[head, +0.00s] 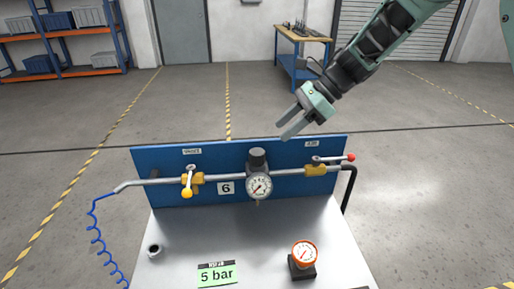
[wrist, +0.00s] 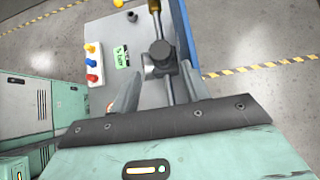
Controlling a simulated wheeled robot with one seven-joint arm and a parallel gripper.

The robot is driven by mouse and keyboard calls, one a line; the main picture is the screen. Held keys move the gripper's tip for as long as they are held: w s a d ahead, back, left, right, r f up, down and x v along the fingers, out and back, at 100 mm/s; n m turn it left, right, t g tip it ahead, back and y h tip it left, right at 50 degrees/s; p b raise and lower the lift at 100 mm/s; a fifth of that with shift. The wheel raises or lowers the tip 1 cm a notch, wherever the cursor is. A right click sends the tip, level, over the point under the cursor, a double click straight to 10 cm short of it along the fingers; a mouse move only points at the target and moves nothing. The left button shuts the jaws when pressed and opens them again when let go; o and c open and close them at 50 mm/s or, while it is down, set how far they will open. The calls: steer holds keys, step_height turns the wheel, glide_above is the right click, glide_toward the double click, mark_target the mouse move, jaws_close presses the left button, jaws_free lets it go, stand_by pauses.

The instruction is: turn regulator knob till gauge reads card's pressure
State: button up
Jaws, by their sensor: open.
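The dark regulator knob (head: 257,157) stands on top of the regulator in the middle of the pipe, in front of the blue panel. The round white gauge (head: 259,186) hangs just below it; its needle is too small to read. The green card (head: 217,274) on the bench reads "5 bar". My gripper (head: 285,131) is open and empty, above and to the right of the knob, apart from it. In the wrist view the knob (wrist: 160,50) shows beyond and between the open fingers (wrist: 162,92).
A yellow-handled valve (head: 188,182) sits left on the pipe, a red-tipped lever valve (head: 325,165) right. A plate marked "6" (head: 226,188) is beside the gauge. An orange-rimmed gauge (head: 304,254) stands on the bench. A blue coiled hose (head: 97,235) hangs at left.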

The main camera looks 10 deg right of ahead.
mark_target(257, 152)
steer(key=p+x, duration=0.2)
steer(key=x, duration=0.8)
steer(key=shift+a+f, duration=0.15)
steer(key=c, duration=0.7)
